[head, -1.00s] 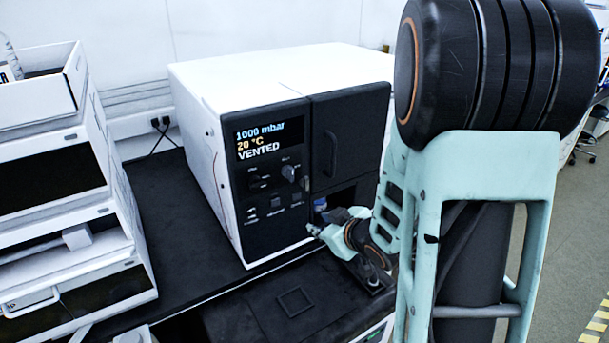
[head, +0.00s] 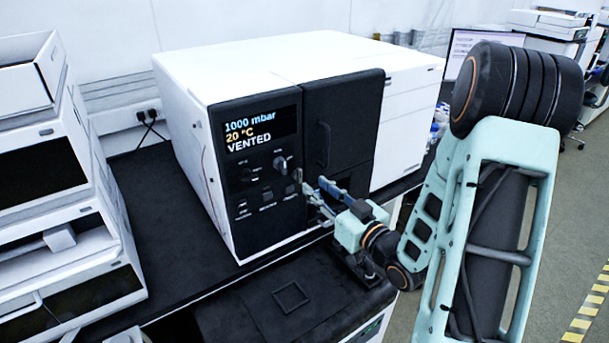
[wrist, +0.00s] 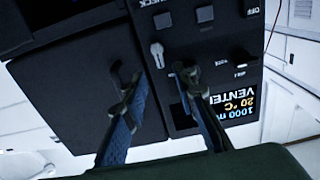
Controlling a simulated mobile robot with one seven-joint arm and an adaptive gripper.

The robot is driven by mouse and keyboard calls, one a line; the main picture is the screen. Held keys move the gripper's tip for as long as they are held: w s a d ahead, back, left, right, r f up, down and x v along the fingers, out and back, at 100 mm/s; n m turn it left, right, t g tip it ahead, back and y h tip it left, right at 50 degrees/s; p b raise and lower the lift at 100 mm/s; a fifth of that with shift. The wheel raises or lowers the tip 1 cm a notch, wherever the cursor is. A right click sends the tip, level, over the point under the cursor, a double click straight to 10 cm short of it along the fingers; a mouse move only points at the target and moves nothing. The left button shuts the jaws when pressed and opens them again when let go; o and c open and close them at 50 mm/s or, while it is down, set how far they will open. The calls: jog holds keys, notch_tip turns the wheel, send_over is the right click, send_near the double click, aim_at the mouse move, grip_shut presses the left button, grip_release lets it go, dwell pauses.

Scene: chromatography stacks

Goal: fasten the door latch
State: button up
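The black door (head: 345,125) with a vertical handle (head: 323,150) looks closed beside the control panel in the head view. It fills the left of the upside-down wrist view (wrist: 75,85). A small pale lever, apparently the latch (wrist: 157,54), sits on the panel near the door's edge. My gripper (head: 314,187) is at the lower part of the door and panel seam. In the wrist view its two blue-padded fingers (wrist: 155,85) are apart and empty, with the lever showing in the gap beyond them. I see no clear contact.
The panel's display (head: 262,130) reads 1000 mbar, 20 °C, VENTED. Knobs and buttons (head: 268,190) lie just left of my gripper. White stacked instruments (head: 65,210) stand at the left. The black bench between them (head: 170,200) is clear.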

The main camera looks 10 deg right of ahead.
aim_at(301, 174)
jog(key=x, duration=0.6)
jog(key=shift+w+a+p, duration=0.1)
jog(key=shift+w+p, duration=0.05)
jog(key=shift+p, duration=0.25)
jog(key=shift+c, duration=0.2)
grip_shut()
